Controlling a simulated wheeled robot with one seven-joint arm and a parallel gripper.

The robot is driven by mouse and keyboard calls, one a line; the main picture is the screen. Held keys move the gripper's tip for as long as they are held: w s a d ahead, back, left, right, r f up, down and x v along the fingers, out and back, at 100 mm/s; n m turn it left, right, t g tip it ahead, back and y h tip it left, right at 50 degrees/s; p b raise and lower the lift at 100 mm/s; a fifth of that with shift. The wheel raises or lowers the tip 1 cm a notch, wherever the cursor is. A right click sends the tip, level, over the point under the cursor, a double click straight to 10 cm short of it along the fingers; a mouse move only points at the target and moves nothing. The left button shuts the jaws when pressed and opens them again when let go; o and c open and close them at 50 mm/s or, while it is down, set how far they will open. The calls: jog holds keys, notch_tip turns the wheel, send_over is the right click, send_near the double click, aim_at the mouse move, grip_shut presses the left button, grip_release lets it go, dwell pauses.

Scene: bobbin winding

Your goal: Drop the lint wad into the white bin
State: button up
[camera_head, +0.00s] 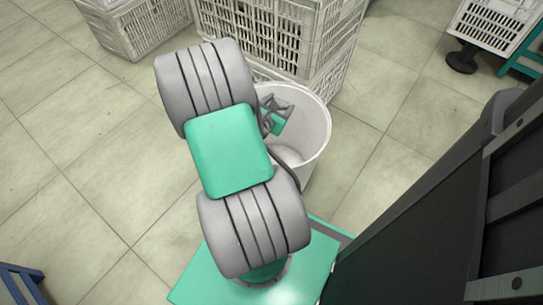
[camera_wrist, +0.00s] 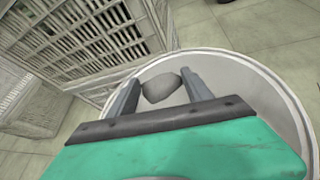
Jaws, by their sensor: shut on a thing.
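The white bin (camera_head: 317,140) is a round, open-topped tub on the floor, partly hidden behind my arm in the head view. Its pale rim also shows in the wrist view (camera_wrist: 268,85). My gripper (camera_head: 277,108) is over the bin's opening. In the wrist view my gripper (camera_wrist: 161,80) points into the bin, with its two grey fingers on either side of the lint wad (camera_wrist: 162,87), a rough grey lump. The fingers are shut on the wad. I cannot make out the wad clearly in the head view.
White slatted crates (camera_head: 275,35) stand stacked close behind the bin, and another crate (camera_head: 140,25) is at the upper left. A crate with a dark caster (camera_head: 462,58) is at the upper right. Tiled floor is clear left and right of the bin.

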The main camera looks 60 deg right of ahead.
jog(key=shift+f, duration=0.45)
jog(key=shift+r, duration=0.1)
jog(key=o, duration=1.4)
jog(key=p+v, duration=0.2)
jog(key=v, duration=0.5)
jog(key=shift+a+r+p, duration=0.2)
jog(key=shift+a+p, duration=0.15)
